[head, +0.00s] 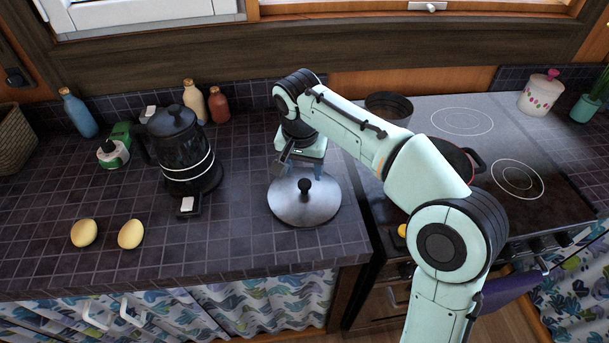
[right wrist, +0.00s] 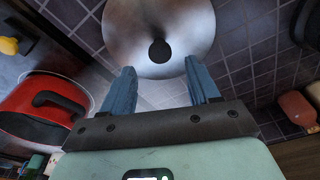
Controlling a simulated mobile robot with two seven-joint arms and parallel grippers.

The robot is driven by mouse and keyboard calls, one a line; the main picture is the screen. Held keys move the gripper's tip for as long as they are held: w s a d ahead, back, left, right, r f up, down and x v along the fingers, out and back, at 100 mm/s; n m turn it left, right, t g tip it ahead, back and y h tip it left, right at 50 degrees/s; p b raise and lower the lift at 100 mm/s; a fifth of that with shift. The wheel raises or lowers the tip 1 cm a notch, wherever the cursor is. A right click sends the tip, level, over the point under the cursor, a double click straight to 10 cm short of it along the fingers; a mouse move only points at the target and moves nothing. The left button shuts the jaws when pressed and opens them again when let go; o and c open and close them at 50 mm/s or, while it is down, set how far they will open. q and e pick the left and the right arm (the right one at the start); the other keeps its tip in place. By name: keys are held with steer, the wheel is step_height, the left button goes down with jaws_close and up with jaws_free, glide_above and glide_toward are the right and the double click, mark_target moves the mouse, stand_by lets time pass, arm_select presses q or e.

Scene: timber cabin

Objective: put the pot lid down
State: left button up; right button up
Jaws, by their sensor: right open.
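The pot lid (head: 306,204) is a round metal disc with a black knob. It lies on the dark tiled counter, left of the stove, knob up. In the right wrist view the lid (right wrist: 190,38) is beyond my fingers, its knob in front of the gap between them. My right gripper (head: 300,165) is at the lid's far edge in the head view; in the right wrist view my right gripper (right wrist: 163,88) has its two blue fingers apart with nothing between them. My left gripper is not in view.
A red pot (right wrist: 40,112) stands on the stove (head: 440,108), mostly behind my arm in the head view. A dark pot (head: 388,106) stands at the stove's back left. A black kettle (head: 183,150) and two yellow eggs (head: 131,234) are left of the lid. Counter around the lid is clear.

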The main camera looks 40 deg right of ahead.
steer(key=r, duration=0.3)
steer(key=r+p, duration=0.1)
steer(key=r, duration=0.1)
steer(key=shift+s+a+r, duration=0.15)
steer(key=shift+s+a, duration=0.1)
steer(key=shift+a, duration=0.05)
